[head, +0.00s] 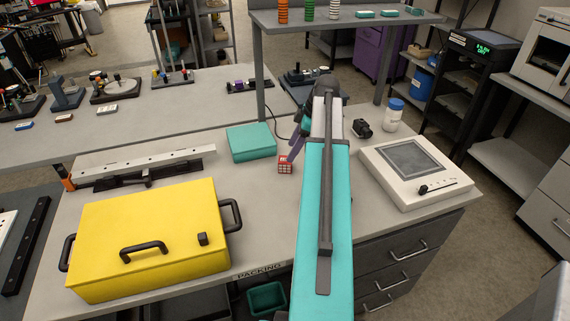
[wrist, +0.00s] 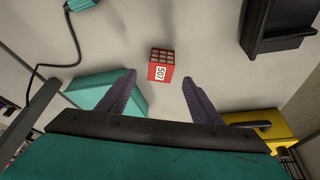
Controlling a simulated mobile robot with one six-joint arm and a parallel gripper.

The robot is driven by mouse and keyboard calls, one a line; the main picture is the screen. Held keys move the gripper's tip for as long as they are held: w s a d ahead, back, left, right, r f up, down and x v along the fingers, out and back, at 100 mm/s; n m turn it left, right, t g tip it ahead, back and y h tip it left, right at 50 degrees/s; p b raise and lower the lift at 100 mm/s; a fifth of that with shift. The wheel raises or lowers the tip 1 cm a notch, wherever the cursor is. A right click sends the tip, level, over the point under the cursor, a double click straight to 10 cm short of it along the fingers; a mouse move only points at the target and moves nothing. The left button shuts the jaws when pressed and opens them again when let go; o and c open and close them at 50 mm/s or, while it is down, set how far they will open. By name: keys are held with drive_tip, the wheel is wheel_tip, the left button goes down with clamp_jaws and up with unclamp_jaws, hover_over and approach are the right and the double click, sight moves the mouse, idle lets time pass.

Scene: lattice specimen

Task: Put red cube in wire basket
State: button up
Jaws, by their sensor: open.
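The red cube (head: 285,164) sits on the grey bench, just in front of the teal box. It has a dark grid of squares on one face and a white label reading 507 on another. In the wrist view the cube (wrist: 160,66) lies just beyond and between my fingertips, apart from both. My gripper (wrist: 159,77) is open and empty, with purple fingers spread. In the head view my gripper (head: 293,153) is partly hidden by my arm, close beside the cube. I cannot make out a wire basket in either view.
A teal box (head: 250,142) is behind the cube; a yellow case (head: 148,240) with black handles is front left. A scale-like device (head: 414,172), a white jar (head: 394,115) and a small black object (head: 362,128) stand right. A shelf (head: 345,20) rises behind.

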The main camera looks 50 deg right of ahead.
sight(285, 164)
drive_tip(key=shift+x, duration=1.05)
drive_tip(key=shift+p+x, duration=1.15)
drive_tip(key=shift+x, duration=1.4)
drive_tip(key=shift+w+a, duration=0.1)
drive_tip(key=shift+c, duration=0.4)
drive_tip(key=c, duration=1.1)
drive_tip(key=shift+c, duration=0.2)
drive_tip(key=shift+r, duration=0.25)
